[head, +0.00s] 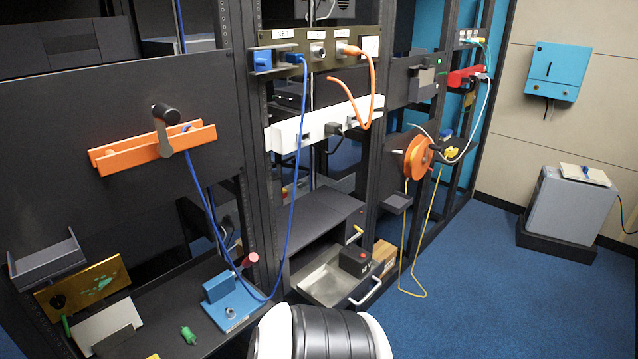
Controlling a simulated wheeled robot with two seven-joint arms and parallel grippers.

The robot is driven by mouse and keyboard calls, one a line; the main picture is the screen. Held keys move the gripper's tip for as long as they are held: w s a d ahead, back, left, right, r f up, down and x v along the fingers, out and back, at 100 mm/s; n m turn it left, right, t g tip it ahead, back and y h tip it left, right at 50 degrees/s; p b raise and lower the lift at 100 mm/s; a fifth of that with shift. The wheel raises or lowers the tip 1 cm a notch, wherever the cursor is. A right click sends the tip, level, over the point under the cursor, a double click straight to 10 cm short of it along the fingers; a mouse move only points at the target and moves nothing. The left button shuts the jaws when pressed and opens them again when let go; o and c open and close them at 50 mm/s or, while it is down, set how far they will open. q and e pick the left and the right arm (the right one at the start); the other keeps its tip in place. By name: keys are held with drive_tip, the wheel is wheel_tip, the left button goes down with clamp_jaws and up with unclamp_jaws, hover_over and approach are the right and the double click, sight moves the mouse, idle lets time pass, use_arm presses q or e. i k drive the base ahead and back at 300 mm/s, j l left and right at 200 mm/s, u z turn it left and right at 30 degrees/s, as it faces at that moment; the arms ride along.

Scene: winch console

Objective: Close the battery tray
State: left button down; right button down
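The battery tray (322,280) is a shallow metal drawer low in the middle rack. It stands pulled out of the rack, with a pale bar handle (366,291) on its front at the right. A black box (354,261) with a small red spot on top sits at the tray's right side. The near part of the tray is partly hidden by a black and white part of my own body at the bottom of the head view. Neither of my grippers is in view.
A wooden block (384,254) lies just right of the tray. A blue cable (294,200) hangs left of it, beside a blue block (232,305). A yellow cord (424,240) hangs from an orange reel (418,157). The blue floor at right is mostly clear.

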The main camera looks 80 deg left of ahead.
sight(321, 281)
drive_tip(key=j+u, duration=0.15)
drive_tip(key=u, duration=2.1)
